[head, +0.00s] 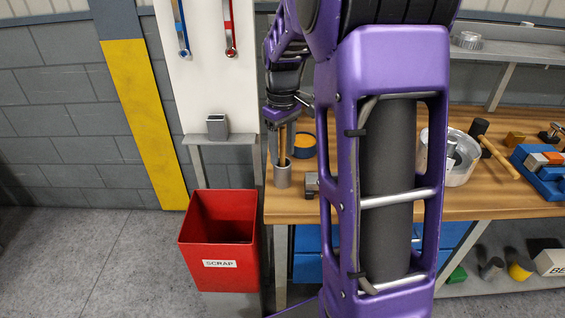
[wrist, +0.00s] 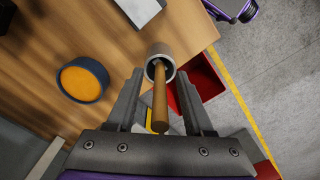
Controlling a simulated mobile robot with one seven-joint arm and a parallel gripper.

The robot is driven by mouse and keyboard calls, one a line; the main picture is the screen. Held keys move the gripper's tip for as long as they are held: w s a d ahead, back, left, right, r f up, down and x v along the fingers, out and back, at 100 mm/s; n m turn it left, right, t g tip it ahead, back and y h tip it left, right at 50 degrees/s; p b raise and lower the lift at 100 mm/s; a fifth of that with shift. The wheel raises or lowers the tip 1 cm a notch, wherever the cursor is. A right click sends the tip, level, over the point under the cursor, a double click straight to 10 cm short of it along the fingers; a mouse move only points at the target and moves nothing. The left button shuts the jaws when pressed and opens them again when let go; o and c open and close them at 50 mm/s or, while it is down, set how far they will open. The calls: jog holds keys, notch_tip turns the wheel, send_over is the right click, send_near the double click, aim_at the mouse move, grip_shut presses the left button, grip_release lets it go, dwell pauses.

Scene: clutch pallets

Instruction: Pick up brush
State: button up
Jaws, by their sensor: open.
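The brush shows as a wooden handle (wrist: 160,105) standing up out of a grey cup (wrist: 157,54); its lower end is hidden inside the cup. In the head view the cup (head: 282,178) stands at the left end of the workbench, with the handle (head: 282,147) rising from it. My gripper (wrist: 160,82) is open, with one finger on each side of the handle and a visible gap on both sides. In the head view my gripper (head: 281,143) points down over the cup.
A dark blue tub with orange contents (wrist: 82,80) sits beside the cup on the wooden bench (wrist: 120,65). A red scrap bin (head: 217,240) stands below the bench's left end. A metal tin (head: 460,165) and a mallet (head: 497,155) lie farther right.

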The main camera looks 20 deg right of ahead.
aim_at(283, 128)
jog(key=shift+f, duration=0.2)
grip_shut()
jog(key=shift+r, duration=0.1)
notch_tip(283, 128, up, 10)
jog(key=shift+f+p, duration=0.1)
jog(key=shift+p, duration=0.65)
jog(key=c, duration=0.7)
grip_release()
grip_shut()
